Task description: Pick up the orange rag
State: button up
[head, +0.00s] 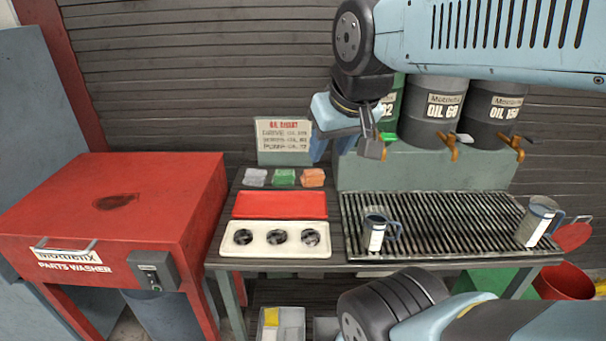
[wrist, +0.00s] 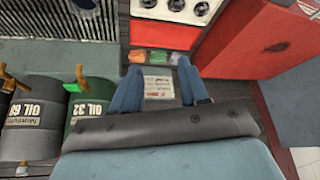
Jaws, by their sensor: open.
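The orange rag (head: 313,177) lies folded at the back of the workbench, rightmost in a row of three rags. In the wrist view the orange rag (wrist: 137,56) is the leftmost of the row, beyond my fingertips. My gripper (head: 332,150) hangs above and behind the rag, near the sign and the oil drums. In the wrist view my gripper (wrist: 160,73) shows two blue fingers spread apart with nothing between them. The gripper does not touch the rag.
A green rag (head: 284,177) and a grey rag (head: 255,177) lie beside it. A sign (head: 284,157) stands behind. A red tray (head: 280,205) and white tray (head: 230,251) lie in front. Oil drums (head: 432,123), a grate (head: 450,220) with jugs, and a red parts washer (head: 170,190) flank them.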

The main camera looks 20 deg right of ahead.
jog(key=o, duration=0.3)
jog(key=shift+w+d, duration=0.1)
jog(key=shift+w, duration=0.25)
jog(key=o, duration=0.6)
jog(key=w, duration=0.8)
jog(key=shift+w+d+f, duration=0.15)
jog(key=shift+w+d, duration=0.05)
jog(key=shift+w, duration=0.1)
jog(key=shift+o, duration=0.6)
jog(key=w+d+f+m, duration=0.1)
jog(key=w+d+f, duration=0.2)
jog(key=w, duration=0.6)
jog(key=shift+w+g, duration=0.3)
jog(key=shift+w, duration=0.05)
jog(key=m, duration=0.1)
send_over(314, 174)
jog(key=s, duration=0.2)
notch_tip(314, 174, down, 17)
jog(key=shift+g+h, duration=0.3)
jog(key=shift+h, duration=0.1)
jog(key=f, duration=0.7)
jog(key=shift+w+a+f, duration=0.15)
jog(key=shift+a+f, duration=0.05)
jog(key=shift+f, duration=0.15)
jog(key=shift+x, duration=3.35)
